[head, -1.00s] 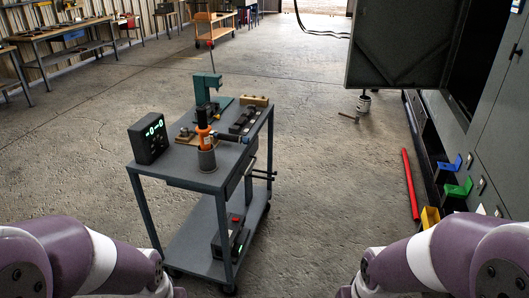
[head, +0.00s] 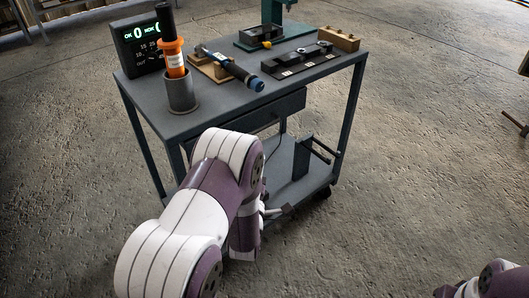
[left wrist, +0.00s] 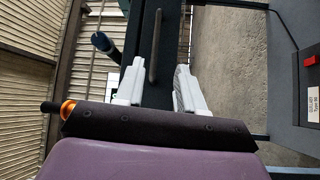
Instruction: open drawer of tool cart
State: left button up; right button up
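The tool cart (head: 225,88) stands in front of me, with a dark drawer (head: 285,108) under its top. In the left wrist view the drawer front (left wrist: 172,30) appears as a dark upright band with a grey bar handle (left wrist: 155,45). My left gripper (left wrist: 159,68) is open, its two white fingers apart, with the handle between and just beyond the fingertips. Nothing is held. In the head view my left arm hides the drawer's near part and the handle. I cannot tell whether the drawer is fully closed. My right gripper is out of view.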

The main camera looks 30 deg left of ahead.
pick_arm(q)
jog(key=b+x, duration=0.1)
jog(key=x, duration=1.1)
jog(key=shift+a+r, duration=0.25)
jog(key=shift+r, duration=0.05)
grip_shut()
